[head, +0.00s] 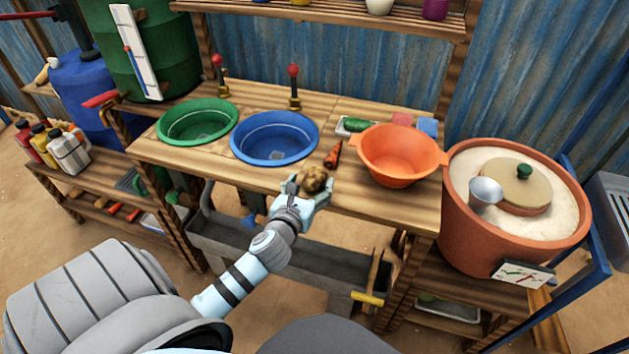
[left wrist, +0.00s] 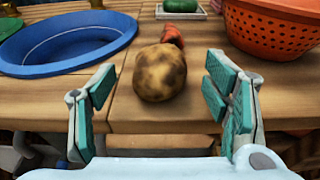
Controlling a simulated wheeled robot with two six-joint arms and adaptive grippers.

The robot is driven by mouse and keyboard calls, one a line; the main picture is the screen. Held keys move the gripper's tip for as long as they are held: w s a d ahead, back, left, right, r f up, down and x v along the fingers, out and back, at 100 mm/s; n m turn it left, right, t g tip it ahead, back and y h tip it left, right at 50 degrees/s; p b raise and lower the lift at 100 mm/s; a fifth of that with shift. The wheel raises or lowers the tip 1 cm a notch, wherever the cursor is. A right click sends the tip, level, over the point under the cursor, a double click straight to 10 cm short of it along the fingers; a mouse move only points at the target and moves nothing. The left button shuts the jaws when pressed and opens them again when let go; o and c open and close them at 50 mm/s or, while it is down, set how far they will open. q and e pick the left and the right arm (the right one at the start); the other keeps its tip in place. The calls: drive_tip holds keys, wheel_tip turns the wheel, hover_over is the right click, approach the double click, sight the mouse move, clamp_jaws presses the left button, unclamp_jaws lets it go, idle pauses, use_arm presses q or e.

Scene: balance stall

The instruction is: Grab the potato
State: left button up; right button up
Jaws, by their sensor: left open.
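The potato (head: 314,180) is brown with dark patches and lies near the front edge of the wooden counter. In the left wrist view the potato (left wrist: 160,73) sits just ahead of and between my two fingers. My left gripper (head: 306,190) is open at the counter's front edge, with its fingers on either side of the potato's near side. In the left wrist view the gripper (left wrist: 162,105) shows teal pads spread wide, with gaps to the potato on both sides. My right gripper is in neither view.
A blue basin (head: 240,150) is to the left, a green basin (head: 160,132) farther left, and an orange colander (head: 438,160) to the right. A small tray (head: 341,130) holds a green vegetable (head: 357,124) behind.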

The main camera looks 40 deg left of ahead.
use_arm(q)
drive_tip(key=x, duration=0.2)
drive_tip(key=shift+w+a+f, duration=0.15)
drive_tip(key=shift+w+a, duration=0.05)
drive_tip(key=shift+w, duration=0.1)
drive_tip(key=shift+s, duration=0.1)
drive_tip(key=c, duration=1.3)
